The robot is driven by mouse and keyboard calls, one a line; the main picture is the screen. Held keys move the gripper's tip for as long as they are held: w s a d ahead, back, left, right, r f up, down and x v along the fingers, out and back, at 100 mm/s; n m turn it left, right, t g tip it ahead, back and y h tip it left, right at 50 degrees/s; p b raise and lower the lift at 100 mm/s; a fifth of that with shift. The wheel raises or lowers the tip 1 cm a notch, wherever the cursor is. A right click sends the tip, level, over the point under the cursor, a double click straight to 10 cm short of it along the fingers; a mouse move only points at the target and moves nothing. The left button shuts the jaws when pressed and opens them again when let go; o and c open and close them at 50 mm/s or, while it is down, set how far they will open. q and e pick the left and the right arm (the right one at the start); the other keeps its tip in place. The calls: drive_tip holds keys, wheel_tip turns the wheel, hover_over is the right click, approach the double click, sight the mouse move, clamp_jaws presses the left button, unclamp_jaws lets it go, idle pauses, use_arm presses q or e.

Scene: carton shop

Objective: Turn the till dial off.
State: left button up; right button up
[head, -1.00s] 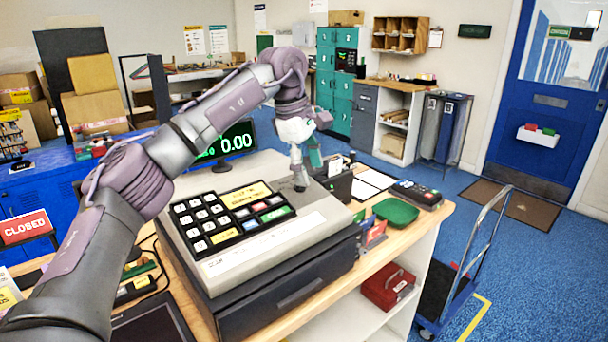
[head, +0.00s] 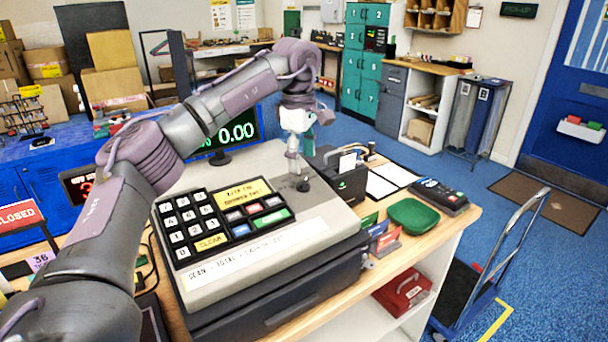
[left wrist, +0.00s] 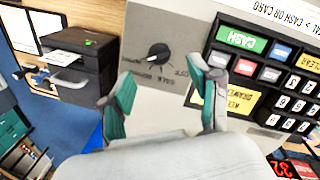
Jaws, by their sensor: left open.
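The till (head: 320,226) stands on the wooden counter, with a keypad and a green "0.00" display. Its black till dial (head: 303,185) is at the right rear of its top. In the left wrist view the dial (left wrist: 158,54) shows a pale pointer mark toward the picture's lower left. Printed labels surround it; one reads OFF, to its lower right. My left gripper (head: 293,155) is above and just behind the dial, pointing down. In the left wrist view its green-padded fingers (left wrist: 160,88) are spread, empty, with the dial beyond the gap between them. My right gripper is not visible.
A black printer (head: 345,182) stands close to the right of the dial. A clipboard (head: 388,180), a green tray (head: 412,215) and a card terminal (head: 440,196) lie farther right on the counter. A hand truck (head: 500,260) stands on the floor beyond the counter's right end.

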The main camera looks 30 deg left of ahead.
sight(304, 181)
use_arm(q)
drive_tip(key=f, duration=0.5)
drive_tip(key=shift+w+f+p, duration=0.15)
drive_tip(key=shift+w+p, duration=0.2)
drive_tip(key=shift+f, duration=0.35)
drive_tip(key=shift+c, duration=0.5)
drive_tip(key=c, duration=1.1)
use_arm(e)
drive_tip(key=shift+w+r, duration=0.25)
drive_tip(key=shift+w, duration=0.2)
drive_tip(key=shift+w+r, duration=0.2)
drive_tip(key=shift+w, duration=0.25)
